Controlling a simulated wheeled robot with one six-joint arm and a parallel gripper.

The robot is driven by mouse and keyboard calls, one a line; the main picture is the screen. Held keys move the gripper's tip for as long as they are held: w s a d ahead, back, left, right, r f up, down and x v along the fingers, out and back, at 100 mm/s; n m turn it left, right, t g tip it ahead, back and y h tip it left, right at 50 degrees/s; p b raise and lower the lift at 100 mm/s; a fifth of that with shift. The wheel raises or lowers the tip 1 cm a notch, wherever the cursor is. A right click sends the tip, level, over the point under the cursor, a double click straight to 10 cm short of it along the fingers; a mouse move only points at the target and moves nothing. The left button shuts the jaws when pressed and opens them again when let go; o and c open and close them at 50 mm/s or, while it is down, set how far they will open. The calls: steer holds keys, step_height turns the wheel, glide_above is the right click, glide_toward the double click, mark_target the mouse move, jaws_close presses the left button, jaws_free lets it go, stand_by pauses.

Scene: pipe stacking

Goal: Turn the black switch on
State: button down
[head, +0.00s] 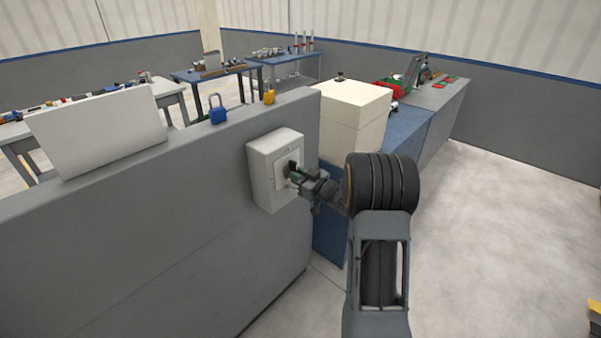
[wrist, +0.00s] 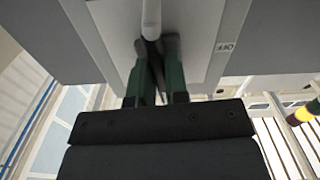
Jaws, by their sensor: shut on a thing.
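The black switch (head: 292,166) is on the front plate of a light grey switch box (head: 262,178), fixed to the grey low wall. My gripper (head: 297,175) reaches the switch from the right, with its green fingers at the plate. In the wrist view, my gripper (wrist: 156,46) has its two dark fingertips close together on a narrow dark part, which I take to be the switch handle. A light grey rounded piece (wrist: 151,18) shows just beyond the tips. The fingers hide most of the switch, so its on or off position cannot be read.
A cream box (head: 352,105) stands on a blue cabinet right of the switch box.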

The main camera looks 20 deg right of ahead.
steer(key=shift+w+d+r+m, duration=0.1)
steer(key=shift+r+m, duration=0.3)
steer(key=shift+m, duration=0.3)
steer(key=c, duration=1.2)
jaws_free()
steer(key=shift+f, duration=0.1)
steer(key=shift+o, duration=0.4)
steer(key=shift+f, duration=0.1)
steer(key=b+v, duration=0.2)
steer(key=v, duration=1.2)
